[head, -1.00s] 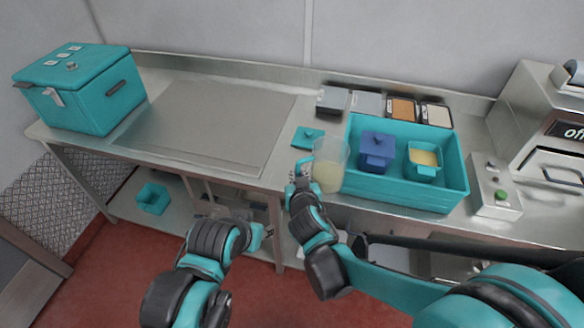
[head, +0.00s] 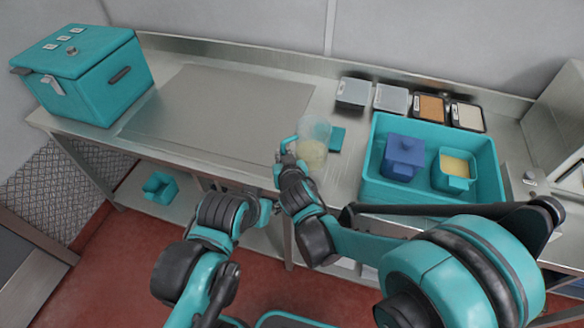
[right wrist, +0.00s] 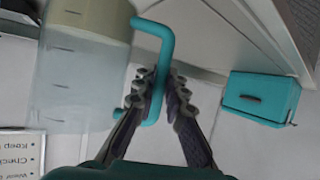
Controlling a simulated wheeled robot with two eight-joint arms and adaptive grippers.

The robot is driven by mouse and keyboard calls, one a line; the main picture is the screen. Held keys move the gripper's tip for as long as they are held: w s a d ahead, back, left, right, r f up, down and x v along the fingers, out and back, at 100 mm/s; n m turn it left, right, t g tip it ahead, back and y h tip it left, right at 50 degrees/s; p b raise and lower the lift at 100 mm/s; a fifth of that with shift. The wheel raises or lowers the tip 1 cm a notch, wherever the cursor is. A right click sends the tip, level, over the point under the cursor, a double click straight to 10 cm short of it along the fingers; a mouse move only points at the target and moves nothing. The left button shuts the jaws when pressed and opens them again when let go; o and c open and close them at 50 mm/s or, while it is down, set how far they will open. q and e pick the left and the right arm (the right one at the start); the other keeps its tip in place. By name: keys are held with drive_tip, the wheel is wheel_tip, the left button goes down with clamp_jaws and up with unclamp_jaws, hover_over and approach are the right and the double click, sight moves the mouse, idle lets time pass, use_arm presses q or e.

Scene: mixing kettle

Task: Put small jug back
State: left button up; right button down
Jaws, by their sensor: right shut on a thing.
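The small jug (head: 312,145) is clear, with pale yellow liquid low inside and a teal handle. My right gripper (head: 285,152) is shut on the handle at the jug's left. In the right wrist view the jug (right wrist: 80,85) is at the left, and its teal handle (right wrist: 152,30) passes between the fingers of the right gripper (right wrist: 160,90). The jug shows over the counter, left of the teal tray; I cannot tell whether it touches the counter. My left gripper (head: 265,208) is low at the counter's front edge, its jaws too small to read.
The teal tray (head: 374,184) holds a blue lidded container (head: 403,158) and a teal tub (head: 454,172) of yellow stuff. A flat teal piece (head: 337,138) lies behind the jug. Several small bins (head: 430,107) line the back. A large teal box (head: 85,75) stands far left. The middle counter is clear.

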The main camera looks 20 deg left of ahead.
wheel_tip(320, 180, down, 3)
drive_tip(key=shift+w+f+b, duration=0.1)
drive_tip(key=shift+b, duration=0.25)
wheel_tip(320, 180, down, 3)
drive_tip(key=shift+f+b, duration=0.15)
drive_tip(key=shift+b, duration=0.5)
drive_tip(key=c, duration=2)
unclamp_jaws()
drive_tip(key=shift+f, duration=0.15)
drive_tip(key=o, duration=0.4)
